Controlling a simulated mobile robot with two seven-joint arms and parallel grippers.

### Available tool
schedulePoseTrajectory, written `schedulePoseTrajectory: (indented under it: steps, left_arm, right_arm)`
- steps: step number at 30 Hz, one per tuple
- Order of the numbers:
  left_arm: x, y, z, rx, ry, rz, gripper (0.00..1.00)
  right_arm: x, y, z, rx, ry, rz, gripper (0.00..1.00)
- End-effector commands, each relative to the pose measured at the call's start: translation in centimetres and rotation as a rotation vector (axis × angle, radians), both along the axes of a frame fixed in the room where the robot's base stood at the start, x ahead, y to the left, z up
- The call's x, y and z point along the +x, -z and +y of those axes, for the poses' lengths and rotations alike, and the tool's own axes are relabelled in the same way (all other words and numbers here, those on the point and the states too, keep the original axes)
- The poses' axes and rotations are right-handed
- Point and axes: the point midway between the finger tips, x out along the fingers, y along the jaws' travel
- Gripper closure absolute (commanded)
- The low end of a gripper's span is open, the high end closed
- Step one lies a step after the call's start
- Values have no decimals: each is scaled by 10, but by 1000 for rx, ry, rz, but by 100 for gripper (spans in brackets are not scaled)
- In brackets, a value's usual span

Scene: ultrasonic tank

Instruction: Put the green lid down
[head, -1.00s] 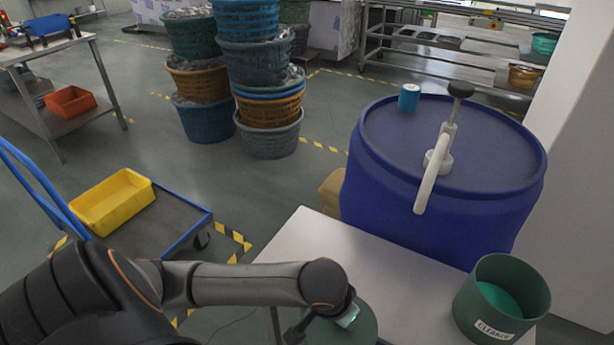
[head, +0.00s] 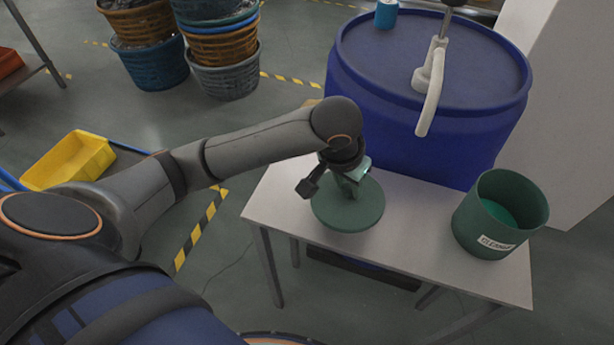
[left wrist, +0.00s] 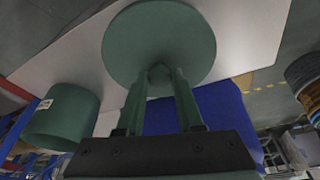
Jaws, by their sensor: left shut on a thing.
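The green lid (head: 347,209) is a flat round disc over the left part of the white table in the head view. My left gripper (head: 350,184) is above it, shut on its middle knob, which the fingers mostly hide. In the left wrist view the lid (left wrist: 158,35) fills the top, with the fingertips of my left gripper (left wrist: 160,74) on either side of the knob. I cannot tell whether the lid touches the table. The open green tub labelled "CLEANER" (head: 477,229) stands at the table's right end, with green liquid inside. My right gripper is not in view.
The white table (head: 408,250) has bare surface between lid and tub. A large blue drum (head: 400,130) with a white pump spout (head: 431,95) stands right behind it. A yellow bin (head: 70,160) is at the left, stacked baskets (head: 222,65) at the back.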

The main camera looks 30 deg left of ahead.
Motion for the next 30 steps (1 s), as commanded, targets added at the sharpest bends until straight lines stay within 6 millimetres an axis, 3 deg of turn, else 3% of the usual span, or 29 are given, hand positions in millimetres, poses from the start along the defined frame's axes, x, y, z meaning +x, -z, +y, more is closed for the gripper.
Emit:
schedulePoseTrajectory:
  steps: [1, 6, 11, 14, 24, 30]
  left_arm:
    - [10, -11, -4, 0, 13, -9, 100]
    - [26, -39, -10, 7, 48, -7, 100]
    - [31, -50, -9, 10, 59, -5, 100]
    - [32, -44, 5, 11, 58, -2, 100]
    - [39, -4, 86, 13, 55, 0, 100]
    - [42, 29, 111, 11, 58, -2, 100]
  right_arm:
    - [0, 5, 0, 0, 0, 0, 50]
    - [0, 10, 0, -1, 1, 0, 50]
    - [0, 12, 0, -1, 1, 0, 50]
    - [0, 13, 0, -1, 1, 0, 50]
    - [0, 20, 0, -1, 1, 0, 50]
    - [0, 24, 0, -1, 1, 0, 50]
